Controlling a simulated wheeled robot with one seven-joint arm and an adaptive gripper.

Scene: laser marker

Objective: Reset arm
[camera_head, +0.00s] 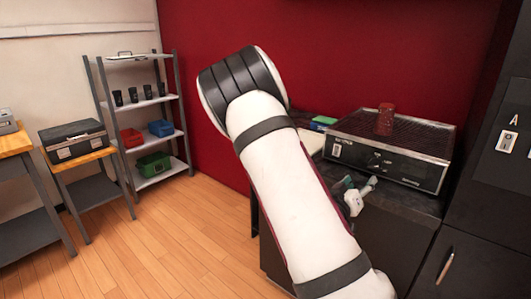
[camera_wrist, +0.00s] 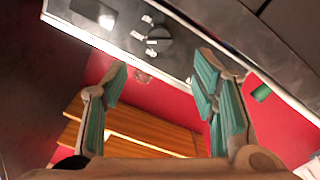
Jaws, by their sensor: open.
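My gripper (camera_head: 357,187) is in front of the black and silver machine (camera_head: 408,170) in the head view, partly beside my white arm, which fills the middle of the picture. In the wrist view my gripper (camera_wrist: 163,82) has its two teal-padded fingers spread wide apart, with nothing between them. The machine's front panel with a dark knob (camera_wrist: 157,38) shows beyond the fingers. The fingers appear apart from the panel, though the exact gap is hard to tell.
A dark red cup (camera_head: 385,119) stands on the machine's ribbed top. A dark cabinet (camera_head: 485,225) stands at the right. At the left are a shelf rack (camera_head: 160,101) with cups and coloured bins, and a black toolbox (camera_head: 75,141) on a small table. Open wooden floor (camera_head: 165,245) lies between.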

